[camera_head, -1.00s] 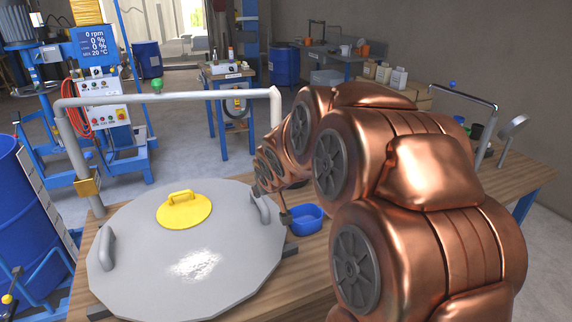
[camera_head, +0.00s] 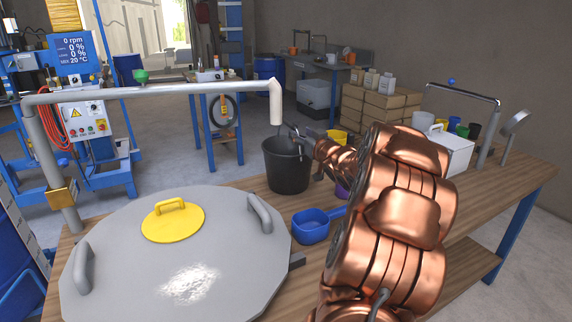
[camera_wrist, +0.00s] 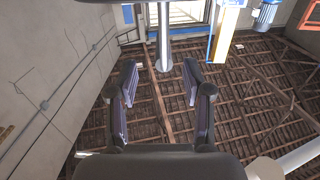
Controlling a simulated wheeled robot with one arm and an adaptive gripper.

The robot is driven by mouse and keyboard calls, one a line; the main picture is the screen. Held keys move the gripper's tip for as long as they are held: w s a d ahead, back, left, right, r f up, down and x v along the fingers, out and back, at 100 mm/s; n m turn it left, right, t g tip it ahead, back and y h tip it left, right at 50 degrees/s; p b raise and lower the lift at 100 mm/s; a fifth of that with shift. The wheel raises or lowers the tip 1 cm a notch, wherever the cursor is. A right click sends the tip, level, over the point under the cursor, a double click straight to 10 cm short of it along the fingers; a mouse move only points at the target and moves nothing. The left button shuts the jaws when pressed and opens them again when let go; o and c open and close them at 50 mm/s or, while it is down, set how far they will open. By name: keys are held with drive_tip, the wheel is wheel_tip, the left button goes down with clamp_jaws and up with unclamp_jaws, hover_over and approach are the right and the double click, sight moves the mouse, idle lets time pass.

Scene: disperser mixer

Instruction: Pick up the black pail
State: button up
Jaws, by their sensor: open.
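The black pail (camera_head: 287,172) stands upright on the wooden bench, behind the blue scoop and to the right of the large grey lid. My gripper (camera_head: 297,132) is at the pail's upper right rim in the head view, small and partly merged with the dark pail. I cannot tell whether it touches the rim. The pail does not show in the wrist view, which looks up at the roof.
A grey lid (camera_head: 110,265) with a yellow hatch (camera_head: 173,222) covers the left of the bench. A grey pipe (camera_head: 160,90) ends just above the pail. A blue scoop (camera_head: 311,228) lies in front of it. A white box (camera_head: 452,148) and several small cups stand at right.

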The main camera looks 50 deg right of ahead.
sight(291, 126)
drive_tip(key=shift+x, duration=0.95)
drive_tip(key=x, duration=0.4)
drive_tip(key=shift+w+a+r, duration=0.1)
drive_tip(key=shift+w+r, duration=0.1)
drive_tip(key=shift+w, duration=0.25)
clamp_jaws()
